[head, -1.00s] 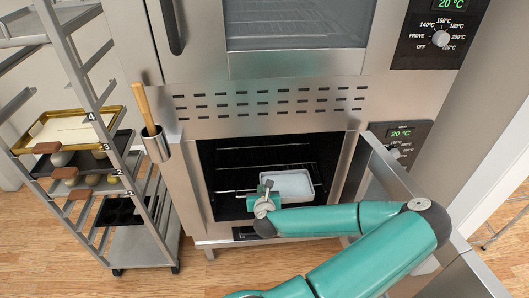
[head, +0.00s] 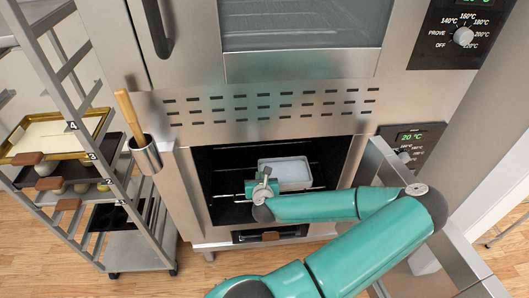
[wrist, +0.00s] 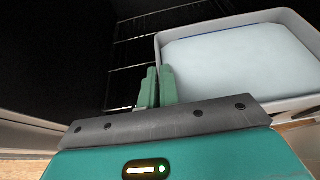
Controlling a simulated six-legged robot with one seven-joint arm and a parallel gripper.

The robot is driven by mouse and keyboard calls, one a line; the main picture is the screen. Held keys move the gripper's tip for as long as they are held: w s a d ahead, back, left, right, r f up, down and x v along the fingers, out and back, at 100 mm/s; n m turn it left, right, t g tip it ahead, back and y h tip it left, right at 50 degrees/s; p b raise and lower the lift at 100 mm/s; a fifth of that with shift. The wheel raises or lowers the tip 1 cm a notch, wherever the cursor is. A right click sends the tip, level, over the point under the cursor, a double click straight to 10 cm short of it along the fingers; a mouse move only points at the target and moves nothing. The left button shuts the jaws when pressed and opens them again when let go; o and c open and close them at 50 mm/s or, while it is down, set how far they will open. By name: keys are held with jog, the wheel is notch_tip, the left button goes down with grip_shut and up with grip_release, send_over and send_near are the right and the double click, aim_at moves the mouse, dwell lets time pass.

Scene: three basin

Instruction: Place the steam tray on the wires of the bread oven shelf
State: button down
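The steam tray (head: 287,163) is a shallow grey rectangular pan with a pale, whitish inside. It is inside the open lower bread oven, right of my gripper (head: 264,178). In the wrist view the tray (wrist: 235,55) fills the upper right. My gripper (wrist: 158,88) has its two green fingers close together, one on each side of the tray's near left wall, shut on it. The oven shelf wires (wrist: 128,55) show left of and behind the tray. The tray's underside is hidden, so I cannot tell whether it touches the wires.
The opened oven door (head: 405,190) stands on the right, close to my arm. A wheeled rack (head: 75,140) with trays and a holder (head: 146,155) with a wooden-handled tool are on the left. The oven's dark left interior is free.

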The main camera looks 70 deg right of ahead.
jog(key=w+d+f, duration=0.8)
jog(key=w+d, duration=0.1)
jog(key=shift+w+f, duration=0.25)
jog(key=shift+f, duration=0.1)
jog(key=shift+w+d+f, duration=0.25)
jog(key=shift+f, duration=0.2)
jog(key=shift+w+d+f, duration=0.1)
jog(key=shift+f, duration=1.55)
jog(key=shift+f, duration=0.15)
jog(key=c, duration=1.6)
grip_release()
jog(key=shift+c, duration=0.2)
